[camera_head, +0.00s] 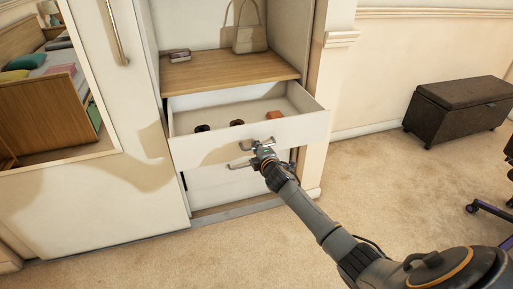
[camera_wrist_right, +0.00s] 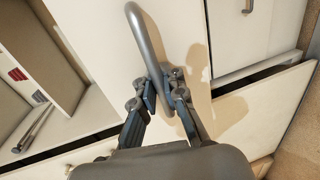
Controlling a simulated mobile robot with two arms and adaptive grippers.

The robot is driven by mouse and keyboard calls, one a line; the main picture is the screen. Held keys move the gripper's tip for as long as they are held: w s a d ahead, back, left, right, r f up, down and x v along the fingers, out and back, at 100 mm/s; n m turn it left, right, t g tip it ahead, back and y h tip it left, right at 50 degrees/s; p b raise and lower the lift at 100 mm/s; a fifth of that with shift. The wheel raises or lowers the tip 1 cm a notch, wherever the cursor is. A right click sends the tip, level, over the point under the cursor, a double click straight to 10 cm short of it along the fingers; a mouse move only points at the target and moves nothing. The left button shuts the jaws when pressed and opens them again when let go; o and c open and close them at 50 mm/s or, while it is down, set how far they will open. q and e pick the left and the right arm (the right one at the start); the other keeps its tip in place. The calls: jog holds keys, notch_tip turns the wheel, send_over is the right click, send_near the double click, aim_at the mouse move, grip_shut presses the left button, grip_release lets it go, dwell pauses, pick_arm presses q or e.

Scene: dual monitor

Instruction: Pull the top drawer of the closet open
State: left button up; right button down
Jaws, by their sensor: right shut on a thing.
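The closet's white top drawer (camera_head: 215,146) stands pulled out from the closet, its inside showing from above. Several small dark items and an orange-brown item (camera_head: 274,115) lie in it. My right gripper (camera_head: 262,148) is at the drawer's front. In the right wrist view my right gripper (camera_wrist_right: 167,96) is shut on the metal drawer handle (camera_wrist_right: 147,42), which passes between the two fingers. The gripper partly hides the handle in the head view. My left gripper is not in view.
A lower white drawer (camera_head: 215,192) is below, nearly flush with the closet. A wooden shelf (camera_head: 228,70) above holds a handbag (camera_head: 250,39) and a small stack (camera_head: 179,56). A mirrored sliding door (camera_head: 55,95) is at left. A dark ottoman (camera_head: 455,108) stands at right; carpet between is clear.

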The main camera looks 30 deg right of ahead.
jog(key=shift+r, duration=0.1)
jog(key=c, duration=1.4)
grip_release()
jog(key=shift+s, duration=0.15)
jog(key=v, duration=1.1)
jog(key=shift+s+r, duration=0.1)
jog(key=shift+s, duration=0.25)
